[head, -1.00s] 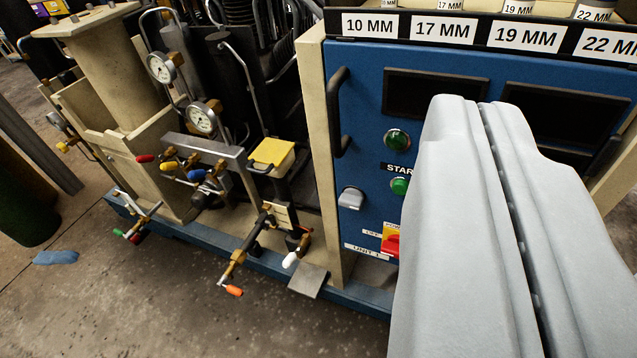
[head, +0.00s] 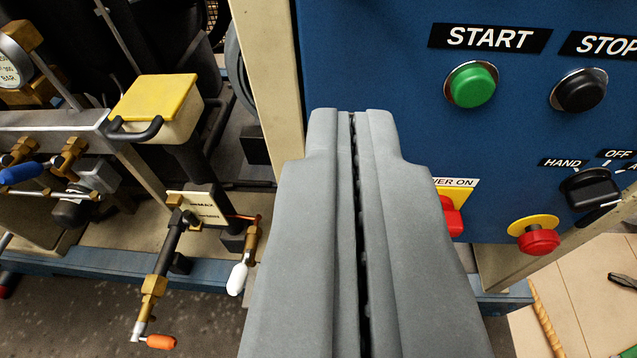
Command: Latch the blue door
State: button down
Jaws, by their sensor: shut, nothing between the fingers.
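The blue door (head: 380,60) fills the upper right of the view. Its left edge runs beside a beige post (head: 270,80). My gripper (head: 352,112) is shut and empty, with its fingers side by side pointing at the lower left part of the door. I cannot tell whether the fingertips touch the door. The grey latch knob seen earlier is not visible now; my fingers cover that part of the door. The door's black handle is out of view. I cannot tell whether the door sits flush.
The door carries a green START button (head: 471,86), a black STOP button (head: 579,91), a black selector (head: 590,188), a red emergency button (head: 538,240) and a partly hidden red power switch (head: 452,216). Left are a yellow-lidded box (head: 155,100) and an orange-tipped valve (head: 160,341).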

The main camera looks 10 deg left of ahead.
jog(key=shift+h, duration=0.3)
jog(key=x, duration=0.3)
jog(key=f+x, duration=0.1)
jog(key=x, duration=0.3)
jog(key=a+f+x, duration=0.1)
jog(key=x, duration=0.3)
jog(key=shift+s+f, duration=0.2)
jog(key=shift+f, duration=0.05)
jog(key=shift+s+f, duration=0.15)
jog(key=shift+f, duration=1.8)
